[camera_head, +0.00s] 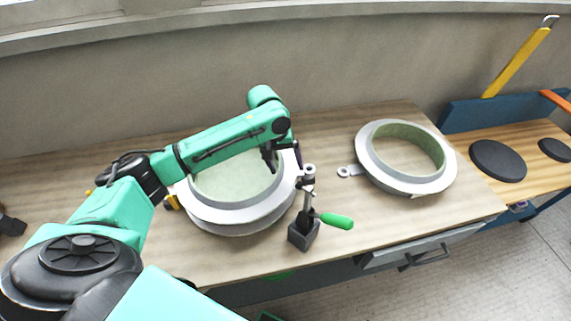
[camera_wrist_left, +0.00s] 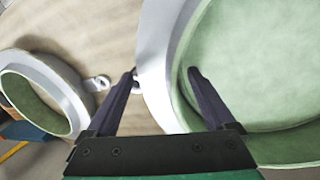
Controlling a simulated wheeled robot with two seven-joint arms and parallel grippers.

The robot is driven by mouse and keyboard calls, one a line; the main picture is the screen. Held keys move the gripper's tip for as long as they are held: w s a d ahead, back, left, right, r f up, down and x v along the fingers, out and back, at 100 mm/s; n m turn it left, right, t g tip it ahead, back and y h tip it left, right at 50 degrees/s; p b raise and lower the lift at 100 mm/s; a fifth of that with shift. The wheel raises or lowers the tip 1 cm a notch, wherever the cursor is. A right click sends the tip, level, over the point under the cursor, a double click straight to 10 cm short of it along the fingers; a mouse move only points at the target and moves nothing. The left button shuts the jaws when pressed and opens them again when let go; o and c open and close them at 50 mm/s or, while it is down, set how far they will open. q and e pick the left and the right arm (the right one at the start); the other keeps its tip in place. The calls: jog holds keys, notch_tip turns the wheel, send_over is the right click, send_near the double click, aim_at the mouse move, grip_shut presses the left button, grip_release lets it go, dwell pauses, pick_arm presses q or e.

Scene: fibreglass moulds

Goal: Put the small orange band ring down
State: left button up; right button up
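I see no small orange band ring in either view. My left gripper (camera_head: 284,164) is at the right rim of the near round mould, next to the metal clamp post. In the left wrist view its two dark fingers (camera_wrist_left: 164,73) stand apart with no ring between them. The near mould's pale flange and green inside (camera_wrist_left: 255,75) show behind and beside the fingers. I cannot tell whether a finger touches the rim. In the head view the near mould (camera_head: 233,219) is partly hidden by my left arm. My right gripper is not in view.
A clamp with a green handle (camera_head: 337,220) stands at the bench's front edge. A second ring-shaped mould (camera_head: 433,184) lies to the right, with a small lug on its left. A wooden surface with black discs (camera_head: 497,160) is at far right. Bare bench lies between.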

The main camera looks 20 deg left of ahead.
pick_arm(q)
jog(key=shift+r, duration=0.1)
jog(key=b+v, duration=0.1)
jog(key=v, duration=1.1)
